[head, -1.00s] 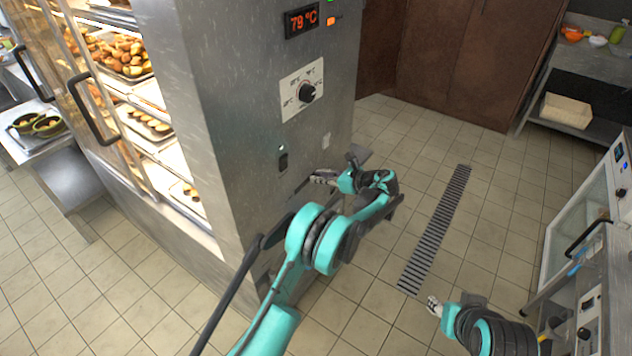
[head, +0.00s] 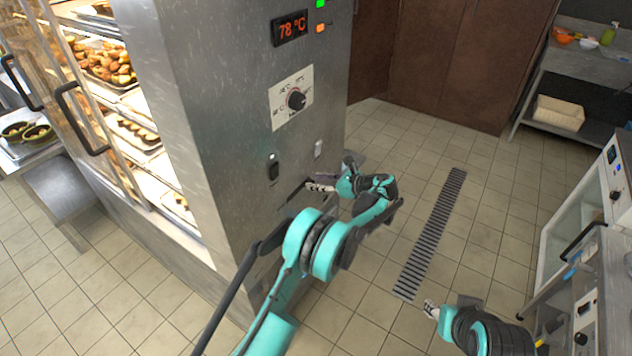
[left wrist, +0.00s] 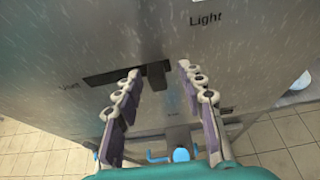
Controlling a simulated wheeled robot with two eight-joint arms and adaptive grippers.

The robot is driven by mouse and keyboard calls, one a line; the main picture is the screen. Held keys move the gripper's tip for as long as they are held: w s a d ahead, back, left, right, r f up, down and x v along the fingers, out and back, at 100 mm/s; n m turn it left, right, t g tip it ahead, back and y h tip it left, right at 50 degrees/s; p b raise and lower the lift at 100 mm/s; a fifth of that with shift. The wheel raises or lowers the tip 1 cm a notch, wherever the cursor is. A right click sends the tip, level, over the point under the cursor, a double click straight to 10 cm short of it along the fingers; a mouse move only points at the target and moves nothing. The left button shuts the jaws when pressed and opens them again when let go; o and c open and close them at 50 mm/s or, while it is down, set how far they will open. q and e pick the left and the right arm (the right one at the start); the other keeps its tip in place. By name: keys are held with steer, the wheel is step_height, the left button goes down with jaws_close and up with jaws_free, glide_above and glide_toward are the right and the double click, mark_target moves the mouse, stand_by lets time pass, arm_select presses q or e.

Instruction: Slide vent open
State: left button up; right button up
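The vent slider is a dark tab (left wrist: 157,75) in a dark horizontal slot marked "Vent" on the steel panel in the left wrist view. In that view my left gripper (left wrist: 159,71) is open, one finger on each side of the tab, and I see no clear contact. The tab sits at the right part of the slot. In the head view my left gripper (head: 318,187) is at the cabinet's side panel, over the dark slot (head: 290,194); the tab is hard to make out there. My right gripper (head: 431,309) is low over the floor, far from the cabinet; its opening is too small to judge.
The steel cabinet (head: 232,115) has a temperature display (head: 290,27), a dial (head: 296,99) and a switch (head: 273,168) above the slot. Its glass doors with trays of food are at left. Floor with a drain grate (head: 430,235) is clear; a counter with appliances stands right.

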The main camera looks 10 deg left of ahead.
arm_select(q)
steer(key=v, duration=1)
steer(key=shift+d, duration=0.35)
steer(key=shift+s+r, duration=0.1)
